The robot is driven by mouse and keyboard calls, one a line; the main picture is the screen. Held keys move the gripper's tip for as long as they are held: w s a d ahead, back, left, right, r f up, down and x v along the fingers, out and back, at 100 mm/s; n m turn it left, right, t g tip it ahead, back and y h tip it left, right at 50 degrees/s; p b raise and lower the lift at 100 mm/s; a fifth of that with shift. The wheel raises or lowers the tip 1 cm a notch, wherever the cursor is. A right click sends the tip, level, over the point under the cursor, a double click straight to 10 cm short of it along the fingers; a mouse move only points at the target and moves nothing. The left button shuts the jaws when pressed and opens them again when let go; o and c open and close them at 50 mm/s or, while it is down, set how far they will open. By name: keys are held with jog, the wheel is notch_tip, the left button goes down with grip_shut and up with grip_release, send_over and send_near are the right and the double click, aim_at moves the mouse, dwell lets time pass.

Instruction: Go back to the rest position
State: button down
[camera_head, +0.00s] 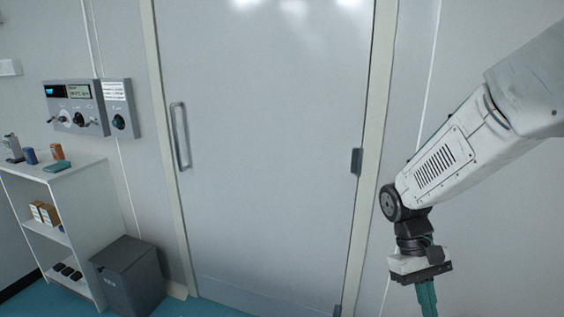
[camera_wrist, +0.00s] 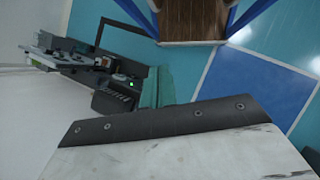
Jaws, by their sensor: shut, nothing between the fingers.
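My gripper (camera_head: 427,300) hangs at the lower right of the head view, its teal fingers pointing down and cut off by the bottom edge. The fingers are together with nothing between them. In the wrist view the teal fingers (camera_wrist: 157,88) show near the middle, past the white and black wrist housing. My arm is bent, coming in from the upper right in front of the wall. The gripper touches nothing that I can see.
A closed grey door (camera_head: 270,150) with a handle (camera_head: 180,136) fills the middle. A control panel (camera_head: 78,106) hangs left of it. A white shelf (camera_head: 85,200) with small items and a dark grey bin (camera_head: 130,277) stand at lower left. A wooden surface (camera_wrist: 190,20) shows in the wrist view.

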jog(key=s+a+r+m+t+y, duration=0.1)
jog(key=s+r+t, duration=0.6)
jog(key=s+r, duration=0.7)
jog(key=shift+a+m+y, duration=0.4)
jog(key=shift+m+y, duration=0.1)
jog(key=shift+y, duration=0.1)
jog(key=shift+s+d, duration=0.1)
jog(key=shift+d, duration=0.05)
